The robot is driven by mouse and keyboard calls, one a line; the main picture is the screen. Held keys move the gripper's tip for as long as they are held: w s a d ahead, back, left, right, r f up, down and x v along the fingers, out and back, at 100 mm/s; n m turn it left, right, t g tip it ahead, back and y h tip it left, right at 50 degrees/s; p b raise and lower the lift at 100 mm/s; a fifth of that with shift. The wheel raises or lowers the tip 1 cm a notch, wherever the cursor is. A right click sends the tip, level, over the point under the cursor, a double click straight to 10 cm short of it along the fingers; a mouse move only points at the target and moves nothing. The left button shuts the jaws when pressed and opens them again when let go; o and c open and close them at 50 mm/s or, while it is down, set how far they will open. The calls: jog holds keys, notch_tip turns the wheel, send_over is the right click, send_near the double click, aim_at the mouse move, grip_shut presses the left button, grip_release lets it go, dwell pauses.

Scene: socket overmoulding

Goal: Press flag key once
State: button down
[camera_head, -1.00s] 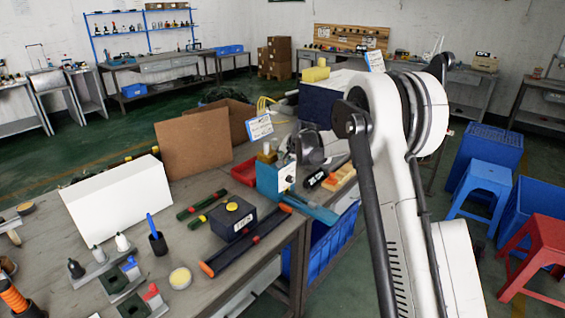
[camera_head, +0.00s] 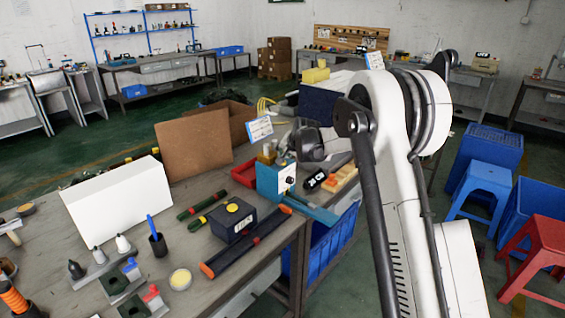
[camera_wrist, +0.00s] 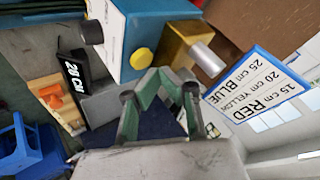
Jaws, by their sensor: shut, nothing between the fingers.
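A blue machine (camera_head: 268,180) with a white front panel and black knob stands on the bench. In the wrist view, the blue machine (camera_wrist: 163,28) shows a yellow round button (camera_wrist: 141,58) on its side, beside a brass block (camera_wrist: 186,45) with a silver cylinder. My gripper (camera_wrist: 158,76) is shut and empty, its tips close to the yellow button; contact cannot be told. A dark box (camera_head: 234,222) with a yellow button (camera_head: 232,207) on top also sits on the bench. I cannot tell which yellow button is the flag key. In the head view my fingertips cannot be made out.
A sign (camera_head: 260,128) with length and colour text stands behind the machine, also close in the wrist view (camera_wrist: 262,90). Coloured rods, a red tray (camera_head: 244,173) and a white box (camera_head: 120,200) lie left.

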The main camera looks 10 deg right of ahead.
jog(key=shift+r, duration=0.1)
jog(key=shift+r+p, duration=0.9)
jog(key=shift+r, duration=1.5)
